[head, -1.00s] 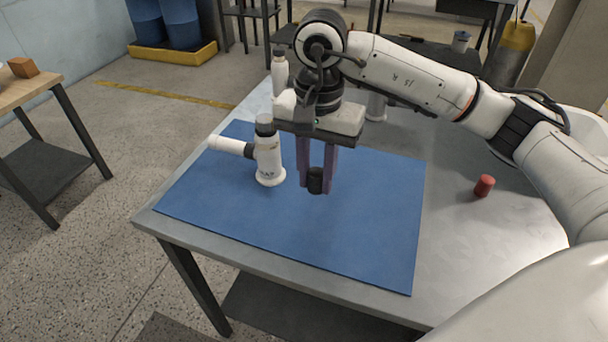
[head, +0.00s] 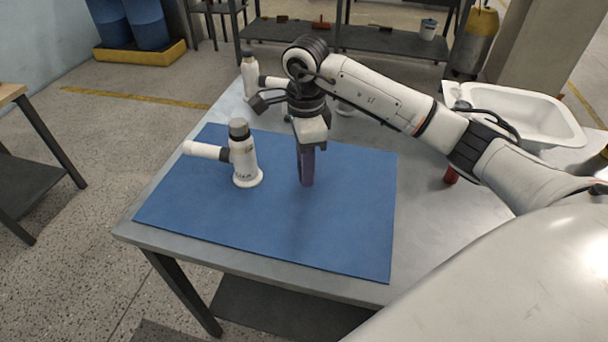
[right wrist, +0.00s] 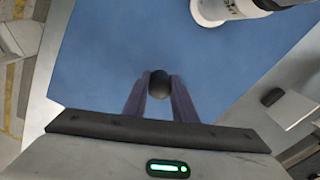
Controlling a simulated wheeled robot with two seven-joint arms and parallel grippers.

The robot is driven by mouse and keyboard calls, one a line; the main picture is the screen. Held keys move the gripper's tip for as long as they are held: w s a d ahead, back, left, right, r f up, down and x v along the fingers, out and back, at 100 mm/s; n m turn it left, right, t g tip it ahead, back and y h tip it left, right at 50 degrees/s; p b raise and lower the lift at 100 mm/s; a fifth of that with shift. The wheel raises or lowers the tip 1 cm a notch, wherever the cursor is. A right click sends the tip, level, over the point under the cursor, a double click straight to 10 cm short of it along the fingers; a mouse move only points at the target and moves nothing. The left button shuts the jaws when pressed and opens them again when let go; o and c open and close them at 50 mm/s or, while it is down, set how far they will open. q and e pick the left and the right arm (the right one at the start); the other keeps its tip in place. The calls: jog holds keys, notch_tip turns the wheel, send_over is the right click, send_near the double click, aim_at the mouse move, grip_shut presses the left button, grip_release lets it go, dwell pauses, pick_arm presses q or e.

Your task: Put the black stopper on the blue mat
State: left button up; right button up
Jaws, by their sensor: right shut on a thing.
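My right gripper (head: 306,184) is over the middle of the blue mat (head: 270,230), fingers pointing down. In the right wrist view its two purple fingers (right wrist: 158,98) are shut on the black stopper (right wrist: 158,82), with the blue mat (right wrist: 120,45) behind it. In the head view the fingers hide the stopper. I cannot tell whether the stopper touches the mat. My left gripper is not in view.
A white fitting with a black cap (head: 245,165) stands on the mat, left of my right gripper. Another white fitting (head: 250,78) stands behind. A red stopper (head: 451,175), partly hidden by my arm, and a white tub (head: 545,115) are at right. The mat's front is clear.

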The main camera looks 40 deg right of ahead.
jog(key=shift+f, duration=1.55)
jog(key=o, duration=1)
notch_tip(320, 180, up, 12)
jog(key=shift+r, duration=0.15)
